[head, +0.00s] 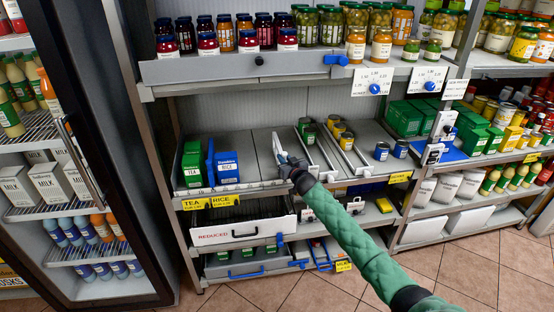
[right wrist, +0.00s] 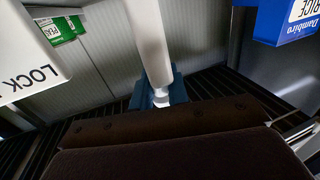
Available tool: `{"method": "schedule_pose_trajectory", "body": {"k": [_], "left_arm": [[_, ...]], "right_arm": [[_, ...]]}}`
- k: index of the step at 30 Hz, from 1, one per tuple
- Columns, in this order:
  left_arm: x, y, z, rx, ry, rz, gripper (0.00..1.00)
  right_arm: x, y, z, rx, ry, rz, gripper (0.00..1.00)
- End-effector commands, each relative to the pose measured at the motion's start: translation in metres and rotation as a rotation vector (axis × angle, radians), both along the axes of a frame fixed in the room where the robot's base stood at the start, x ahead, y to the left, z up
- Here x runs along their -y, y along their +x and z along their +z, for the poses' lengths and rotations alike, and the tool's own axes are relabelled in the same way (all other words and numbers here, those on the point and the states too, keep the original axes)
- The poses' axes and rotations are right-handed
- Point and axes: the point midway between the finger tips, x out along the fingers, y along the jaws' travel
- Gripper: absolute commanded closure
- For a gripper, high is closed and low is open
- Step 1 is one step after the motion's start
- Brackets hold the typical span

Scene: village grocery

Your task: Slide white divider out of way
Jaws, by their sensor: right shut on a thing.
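The white divider (head: 277,146) stands upright on the middle shelf, to the right of the blue rice box. My right gripper (head: 291,166) is at its front end and shut on it. In the right wrist view a white bar (right wrist: 148,45) rises from a blue foot (right wrist: 160,92), just beyond my dark gripper (right wrist: 165,140); the fingertips' contact is hidden there. My left gripper is not in view.
The rice box (head: 227,167) and green tea box (head: 193,164) stand at the shelf's left. Cans between white rails (head: 319,152) stand to the right. Bare shelf (head: 252,158) lies left of the divider. Jars fill the shelf above.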

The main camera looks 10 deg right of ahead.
Motion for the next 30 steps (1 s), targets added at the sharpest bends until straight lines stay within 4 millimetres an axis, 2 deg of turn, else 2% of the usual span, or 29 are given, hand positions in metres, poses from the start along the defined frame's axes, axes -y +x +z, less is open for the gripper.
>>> {"method": "schedule_pose_trajectory", "body": {"k": [6, 7, 8, 17, 21, 25, 30], "left_arm": [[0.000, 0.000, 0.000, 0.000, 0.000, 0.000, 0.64], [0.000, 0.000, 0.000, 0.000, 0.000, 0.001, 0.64], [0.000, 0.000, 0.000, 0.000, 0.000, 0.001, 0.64], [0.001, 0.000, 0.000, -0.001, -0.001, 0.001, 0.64], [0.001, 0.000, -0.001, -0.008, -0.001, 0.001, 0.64], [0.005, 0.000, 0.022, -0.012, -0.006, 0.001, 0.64], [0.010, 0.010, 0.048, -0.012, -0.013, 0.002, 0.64]], "right_arm": [[-0.001, 0.000, -0.001, -0.001, 0.000, 0.000, 1.00], [-0.001, 0.000, -0.001, -0.001, 0.000, 0.000, 0.80], [-0.001, 0.000, -0.001, -0.001, 0.000, 0.000, 0.78], [0.000, -0.001, -0.001, 0.000, 0.000, 0.000, 0.78], [0.004, -0.011, -0.003, 0.000, -0.001, 0.000, 0.78], [0.009, -0.029, -0.004, -0.001, -0.001, 0.000, 0.78], [0.016, -0.054, -0.004, -0.001, 0.000, 0.000, 0.78]]}}
